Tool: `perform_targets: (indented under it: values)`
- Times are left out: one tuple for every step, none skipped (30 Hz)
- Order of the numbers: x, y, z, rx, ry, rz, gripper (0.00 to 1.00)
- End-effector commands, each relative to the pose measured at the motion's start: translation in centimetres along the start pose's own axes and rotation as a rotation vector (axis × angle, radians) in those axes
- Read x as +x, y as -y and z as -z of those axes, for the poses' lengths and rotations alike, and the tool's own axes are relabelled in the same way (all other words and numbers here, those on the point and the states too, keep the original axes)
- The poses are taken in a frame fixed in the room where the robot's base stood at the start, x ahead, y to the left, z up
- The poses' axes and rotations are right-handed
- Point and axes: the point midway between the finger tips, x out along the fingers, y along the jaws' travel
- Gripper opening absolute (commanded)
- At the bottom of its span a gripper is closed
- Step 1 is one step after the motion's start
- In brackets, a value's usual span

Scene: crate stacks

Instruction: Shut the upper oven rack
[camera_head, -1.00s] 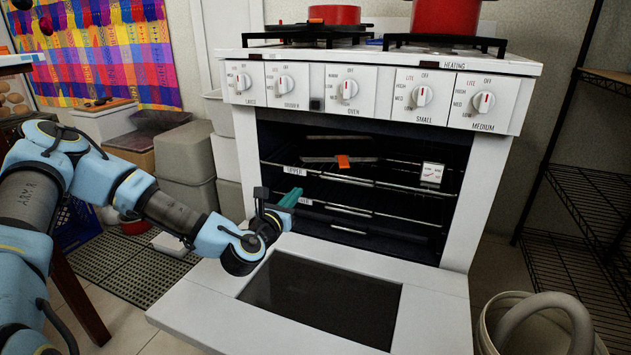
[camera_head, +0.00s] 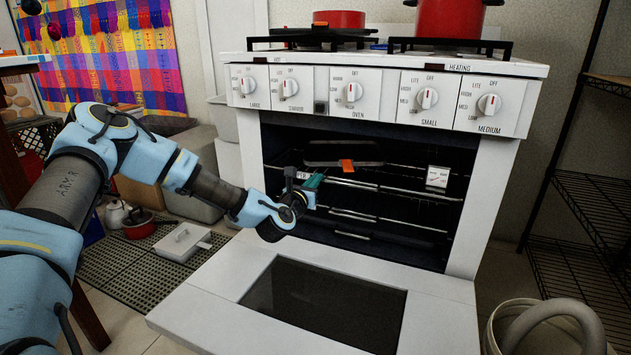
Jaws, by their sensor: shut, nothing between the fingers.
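The oven (camera_head: 485,205) stands with its door (camera_head: 215,280) folded down. The upper rack (camera_head: 405,190) is a wire rack in the upper part of the dark cavity. A dark tray with an orange part (camera_head: 346,165) and a small white dial gauge (camera_head: 437,178) are at this rack. My gripper (camera_head: 318,181), with teal fingertips, is shut and empty. It is at the left part of the oven opening, in front of the upper rack's left side and above the open door. I cannot tell whether the fingertips touch the rack.
A lower rack (camera_head: 350,214) sits beneath the upper one. Red pots (camera_head: 340,18) stand on the stovetop. A whitish bin (camera_head: 500,312) is at the lower right, near a black wire shelf (camera_head: 590,215). Grey bins (camera_head: 190,150) stand left of the oven.

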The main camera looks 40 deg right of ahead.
Motion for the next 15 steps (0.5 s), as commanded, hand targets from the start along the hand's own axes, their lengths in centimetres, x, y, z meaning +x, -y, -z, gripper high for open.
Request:
perform_targets:
  values:
    - [0.0,0.0,0.0,0.000,0.000,0.000,0.00]
    - [0.0,0.0,0.0,0.000,0.000,0.000,0.00]
    - [0.2,0.0,0.1,0.000,0.000,-0.001,0.00]
    - [0.5,0.0,0.1,0.000,0.001,-0.001,0.00]
    - [0.8,0.0,0.2,0.000,0.001,-0.002,0.00]
    - [1.5,0.0,0.3,-0.001,0.002,-0.002,0.00]
    - [2.1,0.0,0.3,-0.002,0.002,-0.002,0.00]
    - [2.6,-0.1,0.4,-0.001,0.002,-0.003,0.00]
    - [3.4,0.0,0.3,-0.002,0.003,-0.002,0.00]
    - [3.8,-0.1,0.4,-0.002,0.002,-0.002,0.00]
    - [4.2,0.0,0.4,-0.002,0.001,-0.002,0.00]
    - [4.7,-0.1,0.3,-0.001,0.001,-0.002,0.00]
    - [4.9,0.0,0.3,-0.001,0.001,-0.001,0.00]
    - [5.1,-0.1,0.2,-0.001,0.000,-0.001,0.00]
    - [5.3,-0.1,0.1,0.000,0.001,-0.001,0.00]
